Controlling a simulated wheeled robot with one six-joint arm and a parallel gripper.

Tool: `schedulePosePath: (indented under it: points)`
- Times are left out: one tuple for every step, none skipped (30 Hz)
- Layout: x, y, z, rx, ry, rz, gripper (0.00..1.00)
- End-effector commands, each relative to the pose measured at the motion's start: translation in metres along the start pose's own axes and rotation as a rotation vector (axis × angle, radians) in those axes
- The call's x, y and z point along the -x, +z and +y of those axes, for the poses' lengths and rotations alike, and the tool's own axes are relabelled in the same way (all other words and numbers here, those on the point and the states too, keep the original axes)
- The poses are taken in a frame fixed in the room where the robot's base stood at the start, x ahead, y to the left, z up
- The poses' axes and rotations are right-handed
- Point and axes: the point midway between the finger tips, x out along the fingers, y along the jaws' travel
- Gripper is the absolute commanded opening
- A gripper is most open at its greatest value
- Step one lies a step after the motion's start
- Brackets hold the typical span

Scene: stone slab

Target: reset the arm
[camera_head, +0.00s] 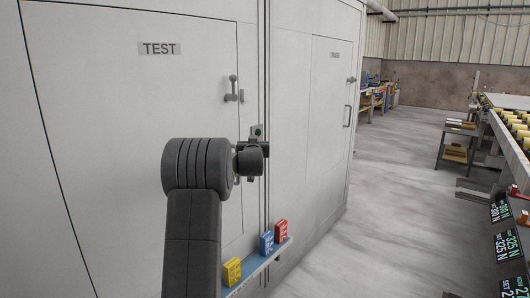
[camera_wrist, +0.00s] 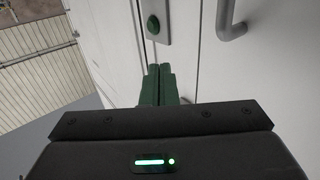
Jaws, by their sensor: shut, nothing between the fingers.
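My arm (camera_head: 191,235) rises in front of the white cabinet wall (camera_head: 110,130) in the head view, its wrist bent toward the wall. My gripper (camera_wrist: 160,70) shows in the wrist view with its two green fingers together and nothing between them. The fingertips point at the wall just below a grey plate with a green button (camera_wrist: 153,25). I cannot tell whether they touch the wall. The green button also shows in the head view (camera_head: 257,131), just above the arm's end. The fingers are hard to make out there.
A door marked TEST (camera_head: 150,90) has a handle (camera_head: 233,88) close to the arm's end. Yellow (camera_head: 232,271), blue (camera_head: 266,243) and red (camera_head: 281,230) boxes sit on a low ledge. A roller bench (camera_head: 510,120) stands at right. The floor (camera_head: 390,200) between is clear.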

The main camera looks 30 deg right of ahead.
Motion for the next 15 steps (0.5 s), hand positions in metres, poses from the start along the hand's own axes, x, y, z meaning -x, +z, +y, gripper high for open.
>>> schedulePosePath:
  points:
    - [0.005,0.002,0.008,0.002,0.003,-0.002,0.0]
    - [0.008,0.002,0.012,0.001,0.004,-0.002,0.0]
    - [0.011,0.002,0.015,0.001,0.003,-0.002,0.0]
    - [0.014,0.002,0.018,0.001,0.002,-0.002,0.0]
    - [0.016,0.002,0.021,0.001,0.001,-0.002,0.0]
    - [0.019,0.002,0.026,0.0,0.003,-0.004,0.0]
    - [0.021,0.001,0.029,0.001,0.003,-0.003,0.0]
    - [0.023,0.001,0.031,0.0,0.003,-0.002,0.0]
    - [0.025,0.001,0.033,0.001,0.002,-0.002,0.0]
    - [0.027,0.001,0.035,0.0,0.002,-0.003,0.0]
    - [0.028,0.001,0.036,-0.001,0.002,-0.003,0.0]
    - [0.029,0.001,0.037,0.0,0.001,-0.003,0.0]
    - [0.029,0.001,0.038,0.001,0.001,-0.003,0.0]
    - [0.03,0.001,0.038,0.0,0.001,-0.003,0.0]
    - [0.03,0.001,0.039,0.0,0.001,-0.003,0.0]
